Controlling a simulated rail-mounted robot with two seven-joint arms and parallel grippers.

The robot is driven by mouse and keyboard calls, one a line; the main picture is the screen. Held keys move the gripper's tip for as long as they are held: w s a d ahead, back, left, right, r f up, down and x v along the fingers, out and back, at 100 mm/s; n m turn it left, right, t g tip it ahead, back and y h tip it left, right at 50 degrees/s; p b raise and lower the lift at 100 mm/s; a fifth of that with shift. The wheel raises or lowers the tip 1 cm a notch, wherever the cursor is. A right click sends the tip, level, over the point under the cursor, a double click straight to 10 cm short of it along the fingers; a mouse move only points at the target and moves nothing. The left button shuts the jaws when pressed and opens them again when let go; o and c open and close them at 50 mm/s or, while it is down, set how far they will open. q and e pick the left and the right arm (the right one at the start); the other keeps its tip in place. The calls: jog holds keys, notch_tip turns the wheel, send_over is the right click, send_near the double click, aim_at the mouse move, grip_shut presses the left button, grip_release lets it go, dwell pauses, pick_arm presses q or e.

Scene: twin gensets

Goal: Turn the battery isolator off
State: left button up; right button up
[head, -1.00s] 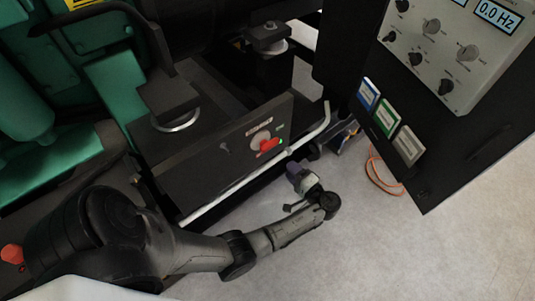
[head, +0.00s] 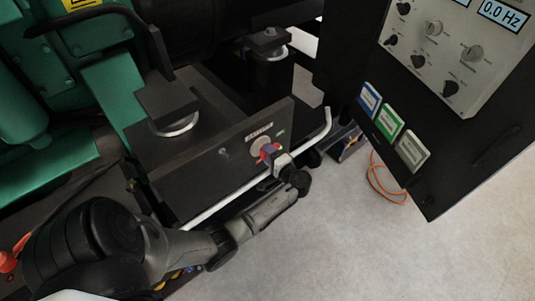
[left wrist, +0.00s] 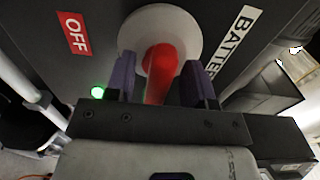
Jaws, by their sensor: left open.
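The battery isolator is a red handle on a pale round disc on the side of a black box; its disc (head: 259,145) shows in the head view. In the left wrist view the red handle (left wrist: 160,72) stands out from the disc (left wrist: 160,35), between an OFF label (left wrist: 75,33) and a BATTERY label. A green lamp (left wrist: 98,92) is lit beside it. My left gripper (head: 270,152) is at the handle. Its purple fingers (left wrist: 162,85) are open, one on each side of the handle, with narrow gaps showing. My right gripper is out of view.
A pale rail (head: 230,198) runs along the front of the black box (head: 190,180), close under my left wrist. A dark control panel (head: 440,190) with coloured blocks stands at the right. An orange cable (head: 375,180) lies on the floor. The floor at lower right is clear.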

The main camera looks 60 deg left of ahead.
pick_arm(q)
jog(key=shift+a, duration=0.25)
